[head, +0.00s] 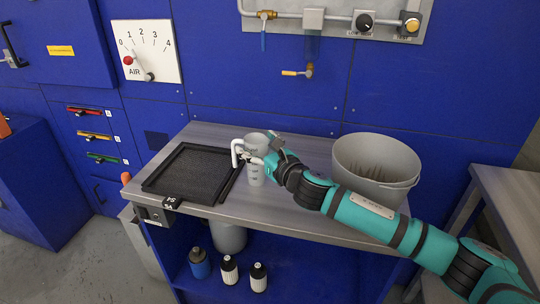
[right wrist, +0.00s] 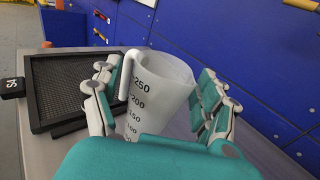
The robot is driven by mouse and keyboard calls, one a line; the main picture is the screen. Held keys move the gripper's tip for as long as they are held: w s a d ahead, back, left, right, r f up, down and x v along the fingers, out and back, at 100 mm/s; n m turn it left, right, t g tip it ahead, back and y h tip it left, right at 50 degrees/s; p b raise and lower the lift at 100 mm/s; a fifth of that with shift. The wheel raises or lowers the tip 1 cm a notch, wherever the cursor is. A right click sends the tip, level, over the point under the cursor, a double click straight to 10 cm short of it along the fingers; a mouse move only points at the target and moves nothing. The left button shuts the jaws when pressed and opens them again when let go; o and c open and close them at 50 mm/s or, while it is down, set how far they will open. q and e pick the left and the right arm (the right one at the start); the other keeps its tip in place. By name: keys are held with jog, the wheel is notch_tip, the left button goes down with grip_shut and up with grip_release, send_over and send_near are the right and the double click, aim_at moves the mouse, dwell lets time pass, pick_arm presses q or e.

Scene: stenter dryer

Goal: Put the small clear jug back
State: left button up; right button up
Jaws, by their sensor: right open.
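The small clear jug (head: 256,172) stands upright on the grey bench top, just right of the black mesh tray (head: 196,172). In the right wrist view the jug (right wrist: 158,95) looks translucent white, with dark volume marks and its handle at the left. My right gripper (head: 258,152) is open, with one finger set on each side of the jug. The left fingers lie close to the handle, and a gap shows between the right fingers and the jug. My left gripper is not in view.
A large grey bucket (head: 375,160) stands on the bench behind my right arm. A tap (head: 297,73) hangs from the blue wall above the bench. Several bottles (head: 229,270) stand on the shelf below. Bare bench top (head: 225,210) lies in front of the jug.

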jog(key=v, duration=1)
jog(key=shift+s, duration=0.35)
jog(key=shift+s+d+f, duration=0.1)
jog(key=shift+f, duration=0.05)
